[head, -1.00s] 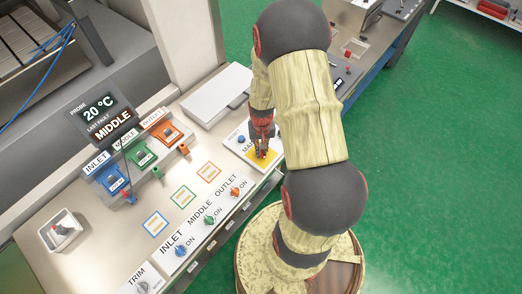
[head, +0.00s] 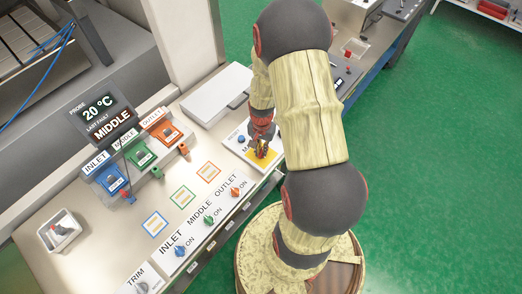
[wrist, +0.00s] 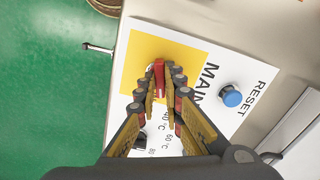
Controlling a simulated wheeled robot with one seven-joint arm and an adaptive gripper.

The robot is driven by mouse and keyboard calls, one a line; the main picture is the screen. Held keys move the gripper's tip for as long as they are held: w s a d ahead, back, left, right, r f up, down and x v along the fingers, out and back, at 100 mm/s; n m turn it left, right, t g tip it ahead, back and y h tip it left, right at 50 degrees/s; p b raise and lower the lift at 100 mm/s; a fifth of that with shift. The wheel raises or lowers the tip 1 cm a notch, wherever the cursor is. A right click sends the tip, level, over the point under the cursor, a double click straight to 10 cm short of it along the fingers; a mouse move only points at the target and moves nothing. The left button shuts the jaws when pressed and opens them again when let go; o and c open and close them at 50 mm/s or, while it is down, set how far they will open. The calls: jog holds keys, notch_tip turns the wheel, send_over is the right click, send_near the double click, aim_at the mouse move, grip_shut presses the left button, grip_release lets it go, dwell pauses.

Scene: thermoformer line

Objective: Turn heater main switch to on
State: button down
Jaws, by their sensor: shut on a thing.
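The main switch is a red handle (wrist: 158,78) on a yellow square (wrist: 184,50) of a white panel marked MAIN. In the head view the yellow square (head: 268,155) shows around my gripper's tips. My gripper (wrist: 163,84) is shut on the red handle, with one finger on each side of it. In the head view my gripper (head: 261,151) reaches down onto the panel, and the handle is mostly hidden there. Any on or off marking by the switch is not readable.
A blue reset button (wrist: 231,96) sits beside the switch. The INLET (head: 179,251), MIDDLE (head: 209,220) and OUTLET (head: 235,192) knobs are on the same bench. A display (head: 103,116) reads 20 °C, last fault MIDDLE. A grey lidded case (head: 214,95) lies behind the panel.

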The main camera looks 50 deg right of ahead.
aim_at(261, 151)
jog(key=shift+m, duration=1.4)
jog(key=c, duration=1.8)
grip_release()
jog(key=shift+c, duration=0.2)
jog(key=shift+r, duration=0.1)
notch_tip(261, 151, up, 12)
